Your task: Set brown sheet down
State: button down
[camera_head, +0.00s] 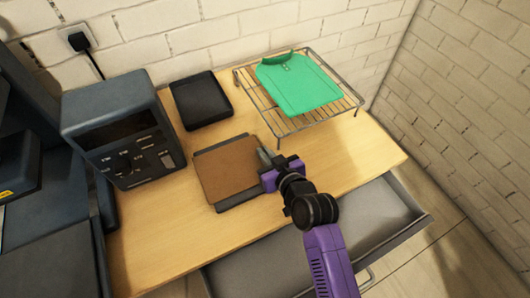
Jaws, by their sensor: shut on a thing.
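The brown sheet (226,170) is a flat, roughly square panel over the middle of the wooden table. A dark grey flat piece (238,204) shows past its front and back edges, beneath it. My gripper (265,158) is at the sheet's right edge, shut on it. The fingertips are small in this view and partly hidden by the purple gripper body. I cannot tell whether the sheet touches the dark piece below or is held just above it.
A wire rack (349,99) with a green folded shirt (296,84) stands at the back right. A black tray (201,100) lies at the back. A dark machine (121,130) stands at left. Table (370,152) is bare at right.

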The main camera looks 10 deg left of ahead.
jog(key=c, duration=1.6)
grip_release()
jog(key=shift+f, duration=0.1)
jog(key=shift+r+p, duration=0.3)
jog(key=v, duration=1.2)
jog(key=shift+f+b, duration=0.15)
jog(key=shift+b, duration=0.25)
jog(key=shift+d, duration=0.1)
